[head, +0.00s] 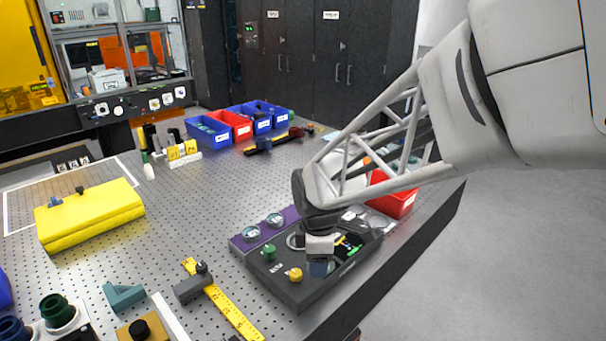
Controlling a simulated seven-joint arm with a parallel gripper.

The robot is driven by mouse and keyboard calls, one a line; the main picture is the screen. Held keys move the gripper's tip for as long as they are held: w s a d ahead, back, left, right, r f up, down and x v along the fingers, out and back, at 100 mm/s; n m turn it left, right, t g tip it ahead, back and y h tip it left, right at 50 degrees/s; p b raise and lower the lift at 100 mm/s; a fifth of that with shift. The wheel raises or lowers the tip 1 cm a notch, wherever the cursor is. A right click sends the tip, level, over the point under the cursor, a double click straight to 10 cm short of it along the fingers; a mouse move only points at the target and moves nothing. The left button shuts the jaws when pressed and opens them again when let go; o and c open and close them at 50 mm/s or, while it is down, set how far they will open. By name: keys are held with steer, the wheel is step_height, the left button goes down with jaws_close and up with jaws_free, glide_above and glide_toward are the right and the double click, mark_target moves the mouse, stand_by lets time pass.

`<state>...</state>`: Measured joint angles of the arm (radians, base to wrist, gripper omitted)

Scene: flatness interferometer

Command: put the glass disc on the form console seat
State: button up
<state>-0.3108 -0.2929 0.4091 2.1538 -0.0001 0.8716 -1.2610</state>
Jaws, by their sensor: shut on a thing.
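My gripper (319,267) points down over the dark form console (282,285), close to its top. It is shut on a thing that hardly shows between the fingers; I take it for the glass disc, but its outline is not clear. The console has a green knob (268,253), a yellow knob (295,274) and a lit screen (348,246). A pale ring (294,241), which looks like the seat, lies left of my gripper and is partly hidden by it. Whether the held thing touches the console I cannot tell.
A purple holder (238,245) with two round glassy pieces (251,233) (275,219) stands behind the console. A red bin (397,203) is to the right. A yellow ruler (233,314) and yellow case (90,214) lie left. The perforated table's middle is clear.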

steer(key=w+a, duration=0.1)
steer(key=w, duration=0.3)
steer(key=w+a+f, duration=0.1)
steer(key=w, duration=0.4)
steer(key=w+a, duration=0.2)
steer(key=w, duration=0.2)
steer(key=shift+w+a+f, duration=0.1)
steer(key=shift+w+f, duration=0.1)
steer(key=shift+w, duration=0.2)
steer(key=shift+f, duration=1.75)
steer(key=shift+f, duration=0.4)
